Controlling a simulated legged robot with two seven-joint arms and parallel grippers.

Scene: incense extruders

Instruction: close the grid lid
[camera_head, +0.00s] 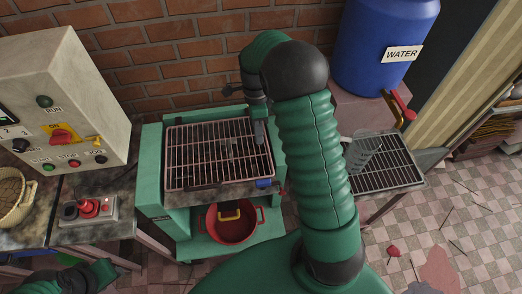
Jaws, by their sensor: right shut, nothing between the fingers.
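The grid lid (200,150) is a pinkish wire grid in a rectangular frame. It appears to lie roughly flat over the top of the green extruder (150,190); from this angle I cannot tell whether it is fully down. My right gripper (259,133) is shut and empty, pointing down over the grid's right side near its back corner. I cannot tell whether it touches the grid. Part of my left arm shows at the bottom left; its gripper is not visible.
A control box (70,95) stands on the left, with a basket (14,195) and a red-button switch (88,209) near it. A red pot (229,224) sits below the grid. A blue water barrel (385,45) and a dark rack (385,163) are at right. A brick wall closes the back.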

